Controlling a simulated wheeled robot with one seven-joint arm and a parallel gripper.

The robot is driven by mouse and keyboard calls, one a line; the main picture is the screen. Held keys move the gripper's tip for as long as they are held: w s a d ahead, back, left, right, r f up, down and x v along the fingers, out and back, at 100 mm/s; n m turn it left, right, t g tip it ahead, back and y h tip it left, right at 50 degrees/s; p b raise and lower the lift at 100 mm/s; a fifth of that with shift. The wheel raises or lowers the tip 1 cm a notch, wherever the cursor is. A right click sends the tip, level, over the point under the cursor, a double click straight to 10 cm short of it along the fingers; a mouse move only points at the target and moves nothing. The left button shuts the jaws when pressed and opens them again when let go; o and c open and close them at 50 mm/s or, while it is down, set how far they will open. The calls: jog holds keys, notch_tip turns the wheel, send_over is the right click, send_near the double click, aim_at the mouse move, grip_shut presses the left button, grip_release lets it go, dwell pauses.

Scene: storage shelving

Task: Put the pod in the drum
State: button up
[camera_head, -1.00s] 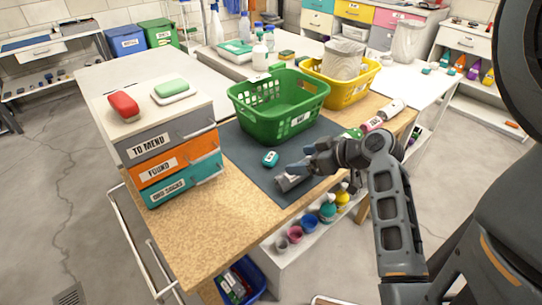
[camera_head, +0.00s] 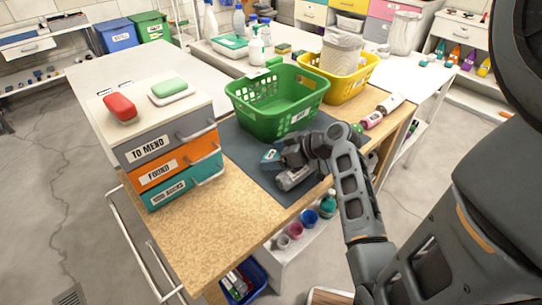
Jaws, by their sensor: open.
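A small teal item with a pale label, which looks like the pod (camera_head: 268,156), lies on the dark mat (camera_head: 245,150) in front of the green basket. My gripper (camera_head: 277,157) is open and low over the mat at this item, partly covering it. I cannot tell whether the fingers touch it. A grey item (camera_head: 292,179) lies on the mat just below my gripper in the picture. I do not see anything that I can clearly name as the drum.
A green basket (camera_head: 258,122) stands behind my gripper, with a yellow basket (camera_head: 364,80) beyond it. A drawer unit (camera_head: 170,147) stands at the left. Pink and white bottles (camera_head: 373,119) lie at the right. The wooden front of the table (camera_head: 205,225) is clear.

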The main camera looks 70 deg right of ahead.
jog(key=shift+w+f, duration=0.1)
jog(key=c, duration=1.1)
notch_tip(320, 180, up, 18)
jog(key=shift+r, duration=0.1)
dwell(0.3)
